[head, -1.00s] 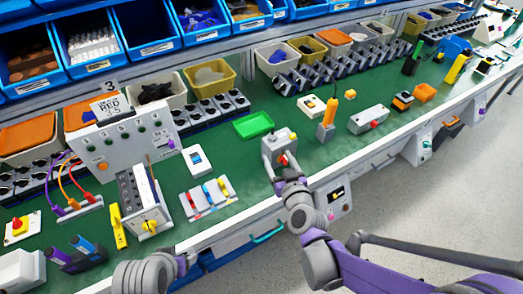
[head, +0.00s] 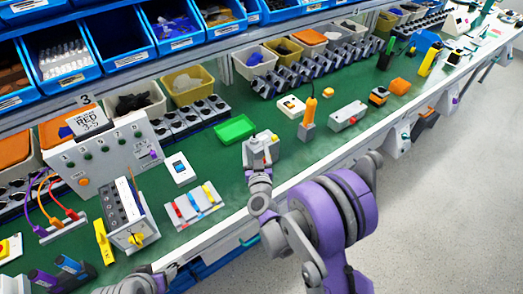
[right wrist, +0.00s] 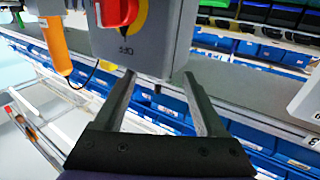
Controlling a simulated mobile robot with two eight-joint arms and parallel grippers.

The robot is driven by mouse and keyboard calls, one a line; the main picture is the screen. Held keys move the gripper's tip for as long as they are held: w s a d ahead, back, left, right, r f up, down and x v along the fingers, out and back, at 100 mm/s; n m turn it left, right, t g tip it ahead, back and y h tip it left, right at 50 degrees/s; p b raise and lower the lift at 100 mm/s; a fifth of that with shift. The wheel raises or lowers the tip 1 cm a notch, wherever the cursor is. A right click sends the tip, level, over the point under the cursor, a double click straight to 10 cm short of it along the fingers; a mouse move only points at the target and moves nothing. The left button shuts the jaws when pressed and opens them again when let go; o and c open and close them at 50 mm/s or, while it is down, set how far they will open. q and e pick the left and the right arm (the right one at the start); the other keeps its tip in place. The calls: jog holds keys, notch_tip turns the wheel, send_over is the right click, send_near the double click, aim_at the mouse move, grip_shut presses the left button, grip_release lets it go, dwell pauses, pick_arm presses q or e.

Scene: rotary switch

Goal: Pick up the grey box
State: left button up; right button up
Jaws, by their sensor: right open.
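A grey box (head: 269,147) with a red knob on a yellow plate stands near the front edge of the green bench. It also shows in the right wrist view as a grey box (right wrist: 157,45) with a red rotary knob, at the top of the picture. My right gripper (head: 259,157) is at this box and partly hides it in the head view. In the right wrist view my right gripper (right wrist: 158,85) is open, its two fingertips apart at the box's lower edge. My left gripper is not in view.
A green tray (head: 235,130) lies behind the box. An orange-handled tool (head: 309,112) and a grey case with a red button (head: 347,116) stand to the right. A panel with colored switches (head: 193,206) lies to the left. Bins (head: 193,85) line the back.

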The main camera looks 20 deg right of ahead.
jog(key=w, duration=0.1)
jog(key=w+p, duration=0.1)
jog(key=w, duration=0.2)
jog(key=shift+w+d, duration=0.25)
jog(key=shift+d, duration=0.15)
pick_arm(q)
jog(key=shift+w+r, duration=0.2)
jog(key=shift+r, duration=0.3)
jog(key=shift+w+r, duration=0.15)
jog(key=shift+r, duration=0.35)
pick_arm(e)
jog(key=shift+s, duration=0.1)
jog(key=shift+c, duration=0.5)
grip_shut()
